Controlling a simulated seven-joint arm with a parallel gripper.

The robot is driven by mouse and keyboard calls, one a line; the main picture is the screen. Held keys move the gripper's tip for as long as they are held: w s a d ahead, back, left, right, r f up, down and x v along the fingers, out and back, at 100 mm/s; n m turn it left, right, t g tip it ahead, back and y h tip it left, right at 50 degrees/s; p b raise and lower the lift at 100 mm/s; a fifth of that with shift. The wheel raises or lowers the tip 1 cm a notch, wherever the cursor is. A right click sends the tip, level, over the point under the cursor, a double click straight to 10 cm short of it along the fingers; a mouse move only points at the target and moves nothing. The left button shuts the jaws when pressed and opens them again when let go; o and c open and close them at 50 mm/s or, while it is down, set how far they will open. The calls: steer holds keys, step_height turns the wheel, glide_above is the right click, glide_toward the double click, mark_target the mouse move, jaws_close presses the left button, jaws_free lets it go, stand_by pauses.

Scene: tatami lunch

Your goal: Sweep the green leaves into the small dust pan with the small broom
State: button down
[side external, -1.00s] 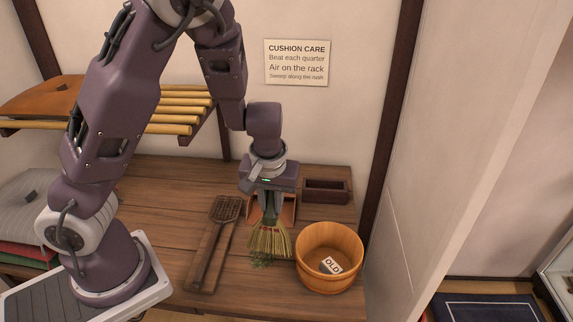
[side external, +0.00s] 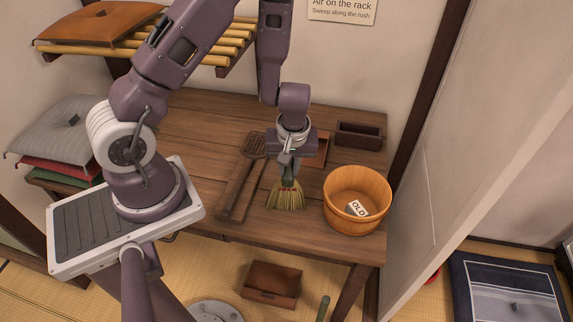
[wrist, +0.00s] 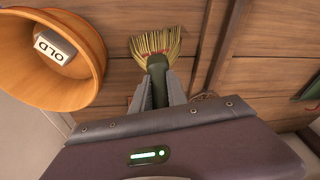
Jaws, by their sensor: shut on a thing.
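My gripper (side external: 288,165) is shut on the small broom's green handle and holds it nearly upright over the wooden table. The broom (side external: 285,195) has straw-coloured bristles that fan out downward at the tabletop. In the wrist view, the broom (wrist: 155,46) extends out from between my gripper's fingers (wrist: 158,88). An orange-brown piece that looks like the dust pan (side external: 320,151) shows behind my gripper, mostly hidden by it. I cannot make out the green leaves now in either view; the bristles may hide them.
A round wooden bucket (side external: 358,186) with an "OLD" block stands right of the broom. A small dark box (side external: 359,134) sits at the back right. Cushions (side external: 62,132) are stacked at far left. A brown box (side external: 272,284) is on the floor.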

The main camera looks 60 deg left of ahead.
steer(key=w+a, duration=1.4)
steer(key=s+v, duration=0.1)
steer(key=v, duration=0.6)
steer(key=shift+s+d, duration=0.15)
steer(key=shift+d, duration=0.05)
steer(key=shift+r, duration=0.1)
stand_by(0.4)
